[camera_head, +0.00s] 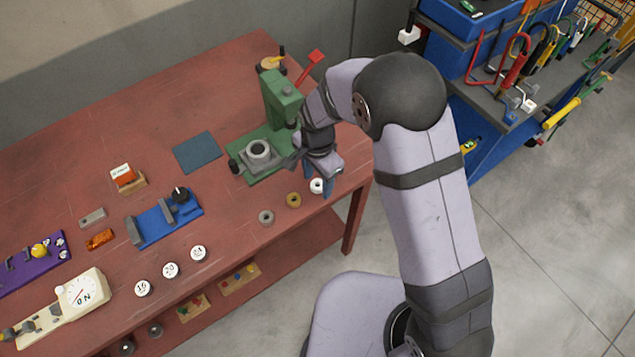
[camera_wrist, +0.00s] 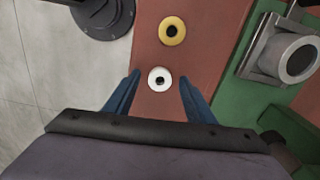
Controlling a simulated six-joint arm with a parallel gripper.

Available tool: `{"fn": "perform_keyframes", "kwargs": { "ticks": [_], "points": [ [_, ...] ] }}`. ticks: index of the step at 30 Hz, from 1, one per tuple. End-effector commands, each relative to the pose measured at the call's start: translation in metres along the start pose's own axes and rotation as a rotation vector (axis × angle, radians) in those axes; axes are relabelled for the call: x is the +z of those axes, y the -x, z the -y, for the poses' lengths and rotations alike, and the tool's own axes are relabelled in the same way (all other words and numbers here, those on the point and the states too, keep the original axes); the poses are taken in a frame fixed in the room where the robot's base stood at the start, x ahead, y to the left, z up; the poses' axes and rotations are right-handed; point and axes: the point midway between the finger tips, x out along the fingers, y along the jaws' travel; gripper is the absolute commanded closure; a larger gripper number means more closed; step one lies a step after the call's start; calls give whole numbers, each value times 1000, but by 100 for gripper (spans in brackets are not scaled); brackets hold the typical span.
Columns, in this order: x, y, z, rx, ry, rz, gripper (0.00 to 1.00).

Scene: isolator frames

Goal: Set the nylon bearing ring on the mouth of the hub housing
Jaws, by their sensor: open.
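The white nylon bearing ring (camera_head: 317,186) lies flat near the right front of the red table. In the wrist view the white ring (camera_wrist: 159,78) sits between the tips of my two blue fingers, with a gap on each side. My gripper (camera_head: 329,189) is open and empty, low over the ring; I cannot tell its exact height. The grey hub housing (camera_head: 258,150), with its round open mouth facing up, stands on the green press base. It also shows at the right of the wrist view (camera_wrist: 283,58).
A brass-coloured ring (camera_head: 293,200) and a grey ring (camera_head: 266,217) lie left of the white one. The green press column (camera_head: 283,98) rises behind the housing, close to my wrist. A blue mat (camera_head: 197,152) lies left of the press. The table edge is close by.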

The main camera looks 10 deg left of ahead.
Motion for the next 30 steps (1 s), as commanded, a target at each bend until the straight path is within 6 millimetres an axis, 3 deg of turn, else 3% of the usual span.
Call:
{"fn": "perform_keyframes", "kwargs": {
  "ticks": [6,11,12,23,30],
  "points": [
    [0,0,0,-1,0,0,52],
    [0,0,0,0,0,0,91],
    [0,0,0,0,0,0,93],
    [0,1,0,-1,0,0,94],
    [0,18,1,-4,0,-1,94]
  ]
}}
